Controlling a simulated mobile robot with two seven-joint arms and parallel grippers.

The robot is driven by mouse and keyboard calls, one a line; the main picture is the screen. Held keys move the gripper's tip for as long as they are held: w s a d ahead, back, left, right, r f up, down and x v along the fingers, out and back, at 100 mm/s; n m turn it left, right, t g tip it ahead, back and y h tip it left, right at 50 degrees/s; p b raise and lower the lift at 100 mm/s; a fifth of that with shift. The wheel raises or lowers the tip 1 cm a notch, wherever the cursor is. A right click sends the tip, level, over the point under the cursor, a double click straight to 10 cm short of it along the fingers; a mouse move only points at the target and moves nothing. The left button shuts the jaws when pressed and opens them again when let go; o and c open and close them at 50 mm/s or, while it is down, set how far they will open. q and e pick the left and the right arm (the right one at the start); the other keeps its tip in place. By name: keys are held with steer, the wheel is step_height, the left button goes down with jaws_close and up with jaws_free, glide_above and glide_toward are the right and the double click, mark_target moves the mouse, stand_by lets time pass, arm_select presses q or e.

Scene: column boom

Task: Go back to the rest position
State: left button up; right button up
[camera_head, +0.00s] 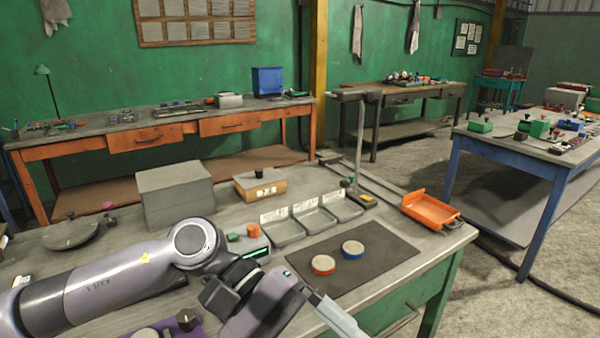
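My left arm comes in from the left across the near edge of the workbench. My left gripper (338,318) is low in the camera_head view, in front of the dark mat (385,268). It points down and to the right, and its tips are close to the bottom edge of the picture. I cannot tell whether it is open or shut, and I see nothing held in it. My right gripper is not in view. A red-rimmed disc (323,264) and a blue-rimmed disc (352,249) lie flat on the mat, apart from the gripper.
A column stand with a boom (358,130) rises behind the mat. Several labelled grey trays (313,222) stand left of it, an orange tray (430,210) to the right. A grey box (176,195) and an orange-sided box (262,184) stand at the back. The mat's right part is clear.

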arm_select(q)
steer(key=d+r+n+t+h, duration=0.2)
steer(key=d+r+n+h, duration=0.2)
steer(key=r+n+h, duration=0.4)
steer(key=w+a+r+n+t+h, duration=0.1)
steer(key=w+n+t+h, duration=0.15)
steer(key=n+t, duration=0.45)
steer(key=w+a+r+n+t+h, duration=0.2)
steer(key=w+n+t, duration=0.25)
steer(key=n, duration=0.55)
steer(key=w+a+f+n+t+y, duration=0.4)
steer(key=a+f+n+y, duration=0.5)
steer(key=n, duration=0.6)
steer(key=w+a+f+n+t+y, duration=0.1)
steer(key=a+f+n+t+y, duration=0.55)
steer(key=n+y, duration=0.6)
steer(key=s+a+f+n+g+y, duration=0.1)
steer(key=s+a+f+n+g, duration=0.4)
steer(key=s+f+n+g, duration=0.4)
steer(key=s+a+f+n+g+y, duration=0.1)
steer(key=s+a+f+n+g, duration=0.45)
steer(key=s+f, duration=0.6)
steer(key=w+d+f+n+t+h+b, duration=0.1)
steer(key=w+f+t+b, duration=0.3)
steer(key=f+t, duration=0.4)
step_height(320, 180, down, 5)
steer(key=shift+w+d+r+h, duration=0.2)
steer(key=shift+w+d+h, duration=0.4)
steer(key=shift+w+d, duration=0.15)
